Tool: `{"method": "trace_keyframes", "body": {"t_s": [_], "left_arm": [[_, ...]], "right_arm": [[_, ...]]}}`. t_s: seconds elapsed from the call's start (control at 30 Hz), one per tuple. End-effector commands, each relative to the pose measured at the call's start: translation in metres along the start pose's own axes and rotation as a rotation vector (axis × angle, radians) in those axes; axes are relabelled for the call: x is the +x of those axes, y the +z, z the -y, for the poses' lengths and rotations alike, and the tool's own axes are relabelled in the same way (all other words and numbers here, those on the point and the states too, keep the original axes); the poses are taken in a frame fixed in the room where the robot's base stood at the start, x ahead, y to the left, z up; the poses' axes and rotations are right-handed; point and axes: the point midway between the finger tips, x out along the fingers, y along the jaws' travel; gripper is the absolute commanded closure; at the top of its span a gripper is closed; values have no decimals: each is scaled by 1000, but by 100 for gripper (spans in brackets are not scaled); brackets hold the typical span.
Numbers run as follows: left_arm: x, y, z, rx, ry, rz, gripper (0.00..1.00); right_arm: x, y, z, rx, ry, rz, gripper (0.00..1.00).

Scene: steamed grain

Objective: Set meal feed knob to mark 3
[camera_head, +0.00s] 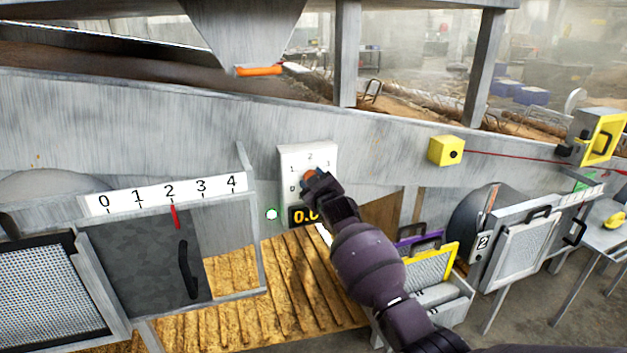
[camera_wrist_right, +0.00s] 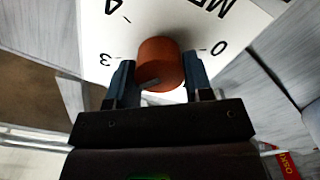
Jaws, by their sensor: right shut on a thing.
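The meal feed knob is a round orange-brown knob (camera_head: 309,174) on a white panel (camera_head: 300,152) in the middle of the head view. In the right wrist view the knob (camera_wrist_right: 160,60) sits between the two fingers of my right gripper (camera_wrist_right: 160,82), which is shut on it. Marks 3, 4 and 0 show around it there, with part of a printed word. Which mark the knob points at cannot be told. In the head view my right gripper (camera_head: 316,182) covers part of the panel and its yellow-digit display (camera_head: 303,215). My left gripper is not in view.
A grey sliding gate (camera_head: 140,262) with a 0 to 4 scale (camera_head: 170,193) and red pointer stands left. A yellow box (camera_head: 446,151) and framed screens (camera_head: 432,267) are to the right. An orange handle (camera_head: 259,70) is above.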

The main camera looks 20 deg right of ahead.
Motion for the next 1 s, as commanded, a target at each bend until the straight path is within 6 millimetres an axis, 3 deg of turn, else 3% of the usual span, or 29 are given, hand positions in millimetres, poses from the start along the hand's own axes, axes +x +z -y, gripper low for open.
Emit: {"method": "trace_keyframes", "body": {"t_s": [0.5, 1.0], "left_arm": [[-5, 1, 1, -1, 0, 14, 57], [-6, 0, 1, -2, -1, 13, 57]], "right_arm": [[0, 1, 0, 333, -1, 2, 77], [0, 2, 0, 393, -1, 3, 77]]}}
